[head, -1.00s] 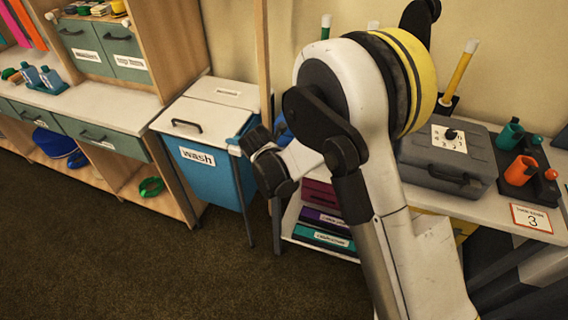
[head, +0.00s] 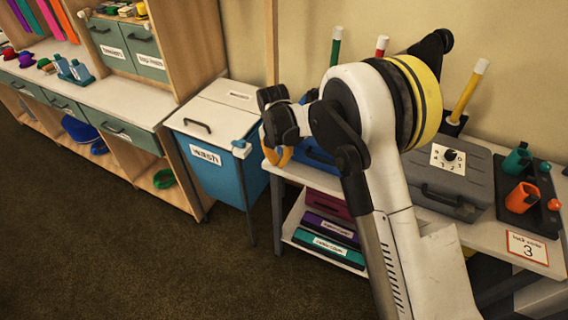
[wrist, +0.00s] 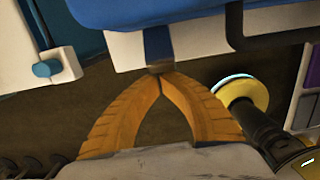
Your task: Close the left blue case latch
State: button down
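The blue case (head: 318,157) sits on the white bench top, mostly hidden behind my arm in the head view. In the wrist view its blue front (wrist: 120,12) runs along the top, with a dark handle (wrist: 238,38) to the right. A small blue-grey latch (wrist: 158,46) hangs from the case front in the middle. My gripper (wrist: 161,75) has its orange fingers shut tip to tip, with nothing seen between them. The fingertips are right at the latch's lower end; I cannot tell whether they touch. The gripper also shows in the head view (head: 278,158), in front of the case's left end.
A blue wash bin (head: 212,178) stands just left of the bench. A grey case with a dial (head: 445,185) and a dark tray with orange and green cups (head: 530,205) are to the right. Coloured boxes (head: 330,235) lie on the lower shelf. Floor in front is clear.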

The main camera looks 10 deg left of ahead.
aim_at(281, 158)
jog(key=shift+w+d+r+g+y+p, duration=0.15)
jog(key=shift+w+r+g+p, duration=0.1)
jog(key=shift+w+r+g, duration=0.3)
jog(key=shift+w+d+r+g+y+p, duration=0.15)
jog(key=shift+w+r+g+p, duration=0.15)
jog(key=shift+r, duration=0.35)
jog(key=shift+a, duration=0.1)
jog(key=shift+s+r+p, duration=0.1)
jog(key=shift+r+p, duration=0.2)
jog(key=shift+r, duration=0.5)
